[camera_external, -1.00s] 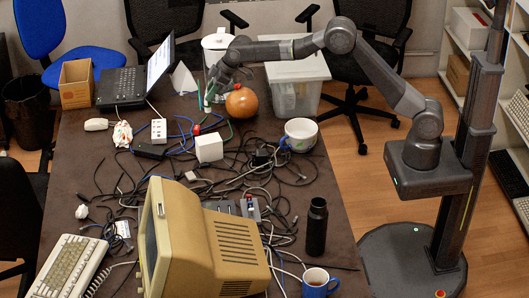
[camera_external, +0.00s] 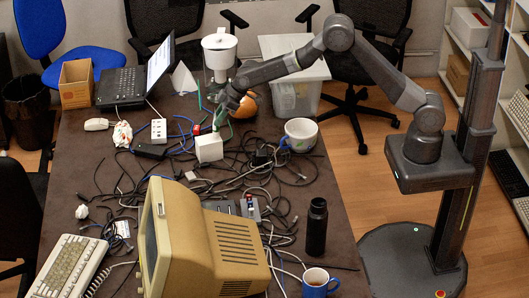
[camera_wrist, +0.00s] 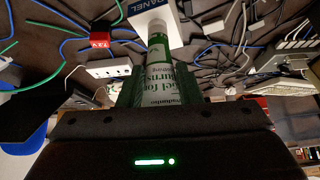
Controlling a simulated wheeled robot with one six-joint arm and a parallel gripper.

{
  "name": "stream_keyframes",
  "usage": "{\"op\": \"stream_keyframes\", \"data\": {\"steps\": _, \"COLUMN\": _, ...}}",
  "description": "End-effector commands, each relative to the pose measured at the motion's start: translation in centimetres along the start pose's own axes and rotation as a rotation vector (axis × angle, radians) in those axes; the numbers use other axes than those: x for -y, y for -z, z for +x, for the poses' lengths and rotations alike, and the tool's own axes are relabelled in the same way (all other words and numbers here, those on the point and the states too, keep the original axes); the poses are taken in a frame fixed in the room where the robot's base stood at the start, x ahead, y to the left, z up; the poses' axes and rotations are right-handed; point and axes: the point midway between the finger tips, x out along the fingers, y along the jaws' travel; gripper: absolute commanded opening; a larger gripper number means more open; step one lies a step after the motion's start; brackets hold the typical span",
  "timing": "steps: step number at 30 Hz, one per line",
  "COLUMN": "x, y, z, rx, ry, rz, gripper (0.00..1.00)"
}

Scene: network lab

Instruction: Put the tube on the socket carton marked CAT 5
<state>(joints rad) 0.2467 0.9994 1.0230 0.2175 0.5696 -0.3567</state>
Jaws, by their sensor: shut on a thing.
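My gripper (camera_external: 229,102) is shut on a green and white tube (camera_external: 219,118), over the middle of the table. In the wrist view the tube (camera_wrist: 160,78) shows lettering about gel for burns, and its narrow end points away from my gripper. A white carton (camera_external: 208,148) stands just below the tube. The wrist view shows the white carton (camera_wrist: 146,12) behind the tube's far end, with "PANEL" on a blue band; I cannot tell whether they touch. A small red box (camera_wrist: 99,40) lies beside it, its lettering unclear. I cannot read "CAT 5" on anything.
Tangled cables (camera_external: 265,165) cover the middle of the table. A white power strip (camera_external: 158,131) lies left of the white carton and a large cup (camera_external: 300,134) stands right. An orange ball-like object (camera_external: 249,103) is partly behind my gripper. A beige monitor (camera_external: 200,245) stands at the front.

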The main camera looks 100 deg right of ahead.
Motion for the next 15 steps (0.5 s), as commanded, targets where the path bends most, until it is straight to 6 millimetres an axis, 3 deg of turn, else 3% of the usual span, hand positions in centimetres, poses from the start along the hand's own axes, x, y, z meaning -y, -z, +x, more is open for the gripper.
{"op": "stream_keyframes", "data": {"steps": 13, "x": -0.02, "y": -0.79, "z": 1.25, "rx": -0.001, "ry": 0.000, "rz": 0.001, "gripper": 0.00}}
{"op": "stream_keyframes", "data": {"steps": 14, "x": -0.02, "y": -0.72, "z": 1.14, "rx": -0.001, "ry": 0.000, "rz": 0.001, "gripper": 0.35}}
{"op": "stream_keyframes", "data": {"steps": 15, "x": -0.02, "y": -0.69, "z": 1.09, "rx": -0.001, "ry": 0.000, "rz": 0.001, "gripper": 0.43}}
